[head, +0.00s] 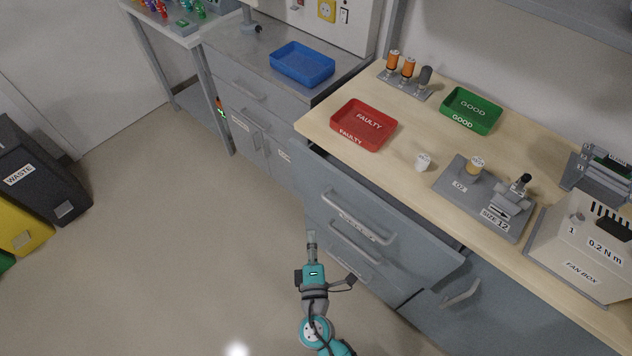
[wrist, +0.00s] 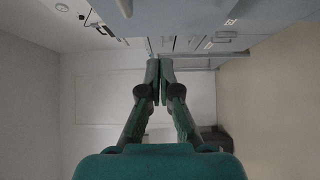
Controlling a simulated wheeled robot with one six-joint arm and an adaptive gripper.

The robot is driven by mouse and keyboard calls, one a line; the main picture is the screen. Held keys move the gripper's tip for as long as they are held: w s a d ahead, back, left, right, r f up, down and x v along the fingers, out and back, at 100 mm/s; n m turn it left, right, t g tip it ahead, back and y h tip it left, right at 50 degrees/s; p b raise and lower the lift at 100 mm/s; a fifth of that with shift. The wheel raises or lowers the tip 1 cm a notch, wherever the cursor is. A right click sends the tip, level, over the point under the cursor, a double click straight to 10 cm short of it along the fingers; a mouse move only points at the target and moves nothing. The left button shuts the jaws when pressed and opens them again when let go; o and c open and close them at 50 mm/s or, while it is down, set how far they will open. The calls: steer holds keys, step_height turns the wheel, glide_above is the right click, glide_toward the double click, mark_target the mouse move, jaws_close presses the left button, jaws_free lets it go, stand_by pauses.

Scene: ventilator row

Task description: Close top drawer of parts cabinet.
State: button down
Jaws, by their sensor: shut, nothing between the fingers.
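The parts cabinet is grey-blue and stands under the wooden worktop (head: 395,150) in the head view. Its top drawer (head: 400,252) is pulled out, with a dark gap showing between its front and the worktop edge. The drawer's bar handle (head: 352,217) faces the floor side. The lower drawers below it look shut. My gripper (head: 311,236) is shut and empty, to the left of the drawer front and apart from the handle in the picture. In the wrist view my gripper (wrist: 160,68) has its fingertips together, with grey-blue cabinet faces above.
The worktop holds a red FAULTY tray (head: 364,126), a green GOOD tray (head: 471,111), a small white cup (head: 423,162) and a grey fixture plate (head: 455,185). A fan box (head: 580,250) stands at right. Waste bins (head: 40,175) stand far left. The floor (head: 190,240) between is clear.

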glide_toward(318, 185)
steer(key=w+a, duration=0.2)
steer(key=a, duration=0.1)
steer(key=w, duration=0.1)
steer(key=w+d, duration=0.1)
steer(key=w, duration=0.1)
steer(key=shift+w+d, duration=0.1)
steer(key=shift+d, duration=0.1)
steer(key=shift+w+d, duration=0.35)
steer(key=shift+w, duration=0.15)
steer(key=w+d, duration=0.2)
steer(key=w, duration=0.1)
steer(key=shift+w+d, duration=0.15)
steer(key=shift+d, duration=0.15)
steer(key=shift+w+d+r, duration=0.1)
steer(key=shift+w+d, duration=0.15)
steer(key=shift+w, duration=0.05)
